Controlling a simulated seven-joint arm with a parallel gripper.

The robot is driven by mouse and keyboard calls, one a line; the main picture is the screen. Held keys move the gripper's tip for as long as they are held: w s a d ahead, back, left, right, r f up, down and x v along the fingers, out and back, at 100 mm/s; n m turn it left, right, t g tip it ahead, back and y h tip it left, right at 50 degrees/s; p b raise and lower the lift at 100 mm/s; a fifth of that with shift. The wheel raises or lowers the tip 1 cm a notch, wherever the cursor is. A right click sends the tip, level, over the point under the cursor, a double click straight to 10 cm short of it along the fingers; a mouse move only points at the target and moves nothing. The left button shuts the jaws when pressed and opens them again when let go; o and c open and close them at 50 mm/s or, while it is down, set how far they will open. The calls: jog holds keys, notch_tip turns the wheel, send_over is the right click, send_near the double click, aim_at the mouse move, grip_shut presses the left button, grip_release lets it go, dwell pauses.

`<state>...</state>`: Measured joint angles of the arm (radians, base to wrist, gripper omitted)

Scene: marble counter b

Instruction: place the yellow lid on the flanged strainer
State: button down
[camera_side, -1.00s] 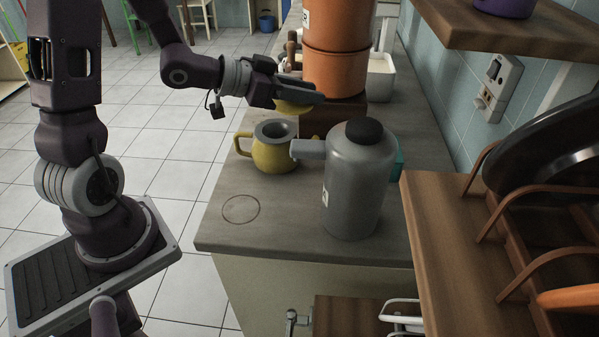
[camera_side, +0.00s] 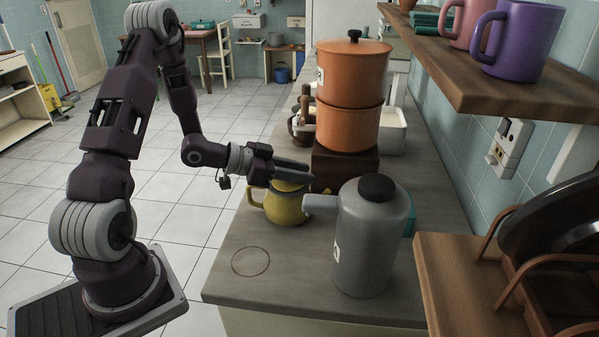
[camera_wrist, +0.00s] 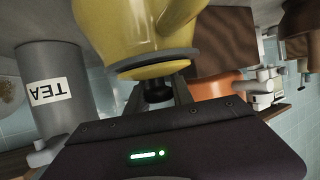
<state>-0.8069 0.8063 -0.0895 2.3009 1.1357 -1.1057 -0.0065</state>
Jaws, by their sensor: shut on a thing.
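The yellow lid (camera_side: 287,186) is under my gripper (camera_side: 292,172) in the side view, right over the mouth of the yellow pot (camera_side: 286,209). My gripper (camera_wrist: 158,90) is shut on the lid's dark knob in the wrist view. There the lid (camera_wrist: 155,71) lies against or very close to a grey rim (camera_wrist: 155,61), seemingly the flange of the strainer in the pot (camera_wrist: 125,30). The rest of the strainer is hidden. I cannot tell whether the lid touches the flange all round. The lid looks about level.
Orange stacked pots (camera_side: 350,90) on a dark wooden block (camera_side: 345,168) stand behind. The counter front left, by a ring mark (camera_side: 250,262), is clear.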

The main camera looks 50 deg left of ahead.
jog(key=shift+f, duration=0.1)
jog(key=c, duration=1.1)
grip_release()
